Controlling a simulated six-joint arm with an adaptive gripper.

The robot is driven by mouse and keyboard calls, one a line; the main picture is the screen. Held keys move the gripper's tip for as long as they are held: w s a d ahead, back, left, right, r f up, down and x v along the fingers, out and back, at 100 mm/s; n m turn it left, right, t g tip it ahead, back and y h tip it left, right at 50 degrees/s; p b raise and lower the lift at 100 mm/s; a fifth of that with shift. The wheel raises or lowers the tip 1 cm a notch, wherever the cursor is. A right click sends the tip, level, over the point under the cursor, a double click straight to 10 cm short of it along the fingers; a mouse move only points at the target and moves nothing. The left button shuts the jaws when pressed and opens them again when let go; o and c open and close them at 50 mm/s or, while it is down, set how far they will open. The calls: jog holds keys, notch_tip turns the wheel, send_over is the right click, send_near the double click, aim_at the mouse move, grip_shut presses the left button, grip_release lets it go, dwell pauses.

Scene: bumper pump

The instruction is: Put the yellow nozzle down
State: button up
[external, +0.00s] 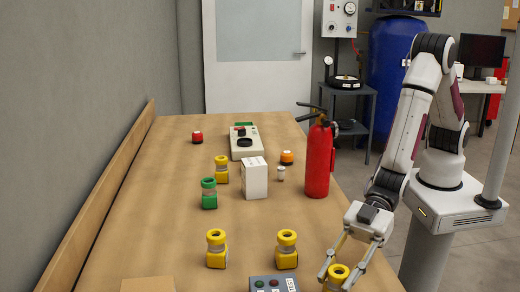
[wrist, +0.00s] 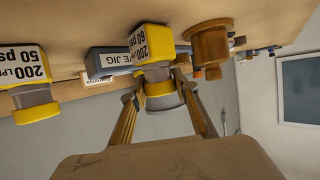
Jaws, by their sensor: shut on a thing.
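A yellow nozzle (external: 338,271) with a grey band is between the fingers of my gripper (external: 335,280) at the bottom right of the external view, near the table's right edge. In the wrist view this nozzle (wrist: 152,44) shows a white label reading 200 and 60 psi, and my gripper (wrist: 157,90) is shut on its yellow and grey end. Its lower part is cut off in the external view, and I cannot tell whether it touches the table.
Other yellow nozzles (external: 287,250) (external: 216,249) and a green one (external: 208,194) stand left. A grey button box (external: 274,284) is close by. A red extinguisher (external: 318,160) and white carton (external: 254,178) stand farther back. The wrist view shows a copper-coloured fitting (wrist: 210,46) beside the held nozzle.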

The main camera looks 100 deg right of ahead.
jog(key=shift+f, duration=0.1)
dwell(0.3)
jog(key=o, duration=1.3)
jog(key=shift+c, duration=0.2)
jog(key=shift+r, duration=0.2)
jog(key=v, duration=1.2)
jog(key=shift+f, duration=0.15)
